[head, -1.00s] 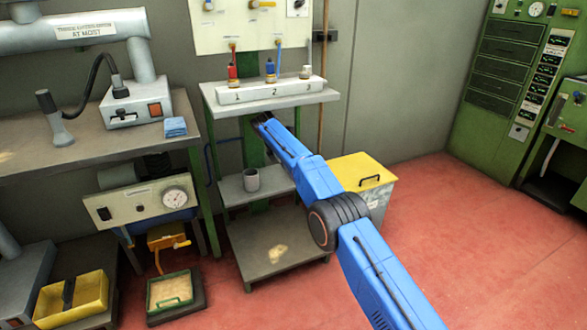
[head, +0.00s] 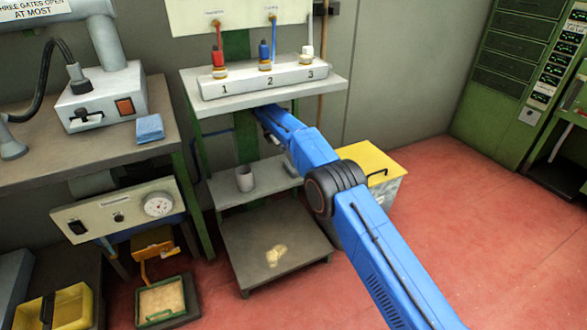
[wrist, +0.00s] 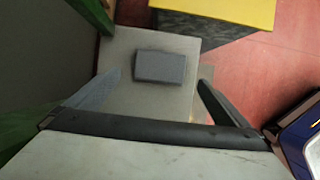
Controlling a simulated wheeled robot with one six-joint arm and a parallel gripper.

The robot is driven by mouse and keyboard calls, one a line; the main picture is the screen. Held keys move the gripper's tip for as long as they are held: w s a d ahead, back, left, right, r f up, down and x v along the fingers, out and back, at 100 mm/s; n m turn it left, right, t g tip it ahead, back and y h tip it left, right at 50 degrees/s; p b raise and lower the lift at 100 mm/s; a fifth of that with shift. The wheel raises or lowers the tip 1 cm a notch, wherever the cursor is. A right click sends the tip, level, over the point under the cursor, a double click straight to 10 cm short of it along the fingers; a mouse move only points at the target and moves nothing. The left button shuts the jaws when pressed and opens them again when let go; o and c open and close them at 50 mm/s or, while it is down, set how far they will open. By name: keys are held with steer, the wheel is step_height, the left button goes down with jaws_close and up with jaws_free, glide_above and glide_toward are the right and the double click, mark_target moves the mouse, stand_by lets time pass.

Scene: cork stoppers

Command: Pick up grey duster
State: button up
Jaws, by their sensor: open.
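The grey duster (wrist: 160,67), a small flat grey block, lies on a pale shelf surface (wrist: 130,103) in the wrist view. It shows beyond and between the spread fingers of my gripper, with no finger seen touching it. My gripper (wrist: 158,77) is open and empty. In the head view my gripper (head: 265,115) is just below the top shelf of the stand (head: 225,105), partly hidden by that shelf and my arm.
A grey cup (head: 244,179) stands on the middle shelf (head: 262,180), left of my arm. The top shelf carries a numbered block (head: 250,82) with plugs. A yellow-lidded bin (head: 370,165) stands at right.

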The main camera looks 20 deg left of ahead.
steer(key=shift+x, duration=3.55)
steer(key=shift+d, duration=0.1)
steer(key=shift+c, duration=0.6)
steer(key=c, duration=0.8)
